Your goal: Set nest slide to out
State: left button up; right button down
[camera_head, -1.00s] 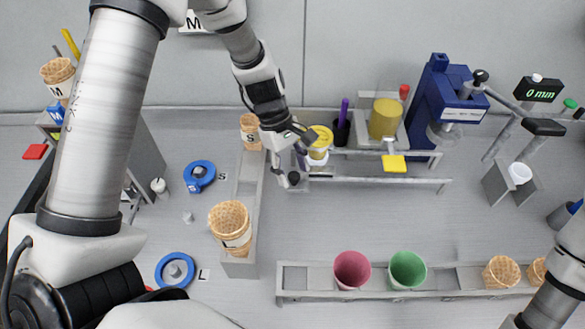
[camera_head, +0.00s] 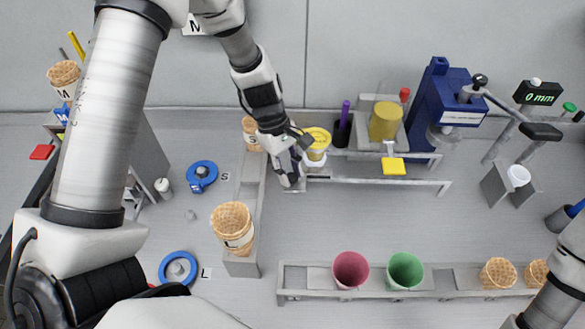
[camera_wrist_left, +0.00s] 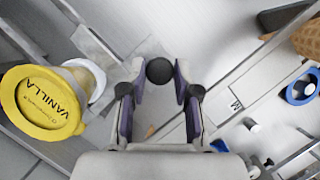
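A round black knob (camera_wrist_left: 160,70) shows in the left wrist view, between the fingertips of my left gripper (camera_wrist_left: 159,82). The fingers are spread, with small gaps seen on both sides of the knob. In the head view my left gripper (camera_head: 290,178) points down at the left end of a grey railed fixture (camera_head: 385,182), and it hides the knob there. A tub with a yellow vanilla lid (camera_head: 317,138) stands just right of the gripper; it also shows in the left wrist view (camera_wrist_left: 45,100). No label marks the nest slide. My right gripper is out of view.
A cone stack (camera_head: 232,225) stands in a grey rack (camera_head: 242,264) left of the fixture. A purple pen holder (camera_head: 343,130), a yellow cylinder (camera_head: 385,121) and a blue press (camera_head: 438,105) stand behind. Pink (camera_head: 350,268) and green (camera_head: 405,269) cups sit in front.

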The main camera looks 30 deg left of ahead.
pick_arm(q)
jog(key=o, duration=0.3)
jog(key=shift+s+a+f, duration=0.1)
jog(key=shift+s, duration=0.05)
jog(key=shift+o, duration=0.2)
jog(key=shift+a, duration=0.15)
jog(key=shift+r, duration=0.2)
jog(key=v, duration=1.1)
jog(key=shift+a+r, duration=0.2)
jog(key=shift+r, duration=0.05)
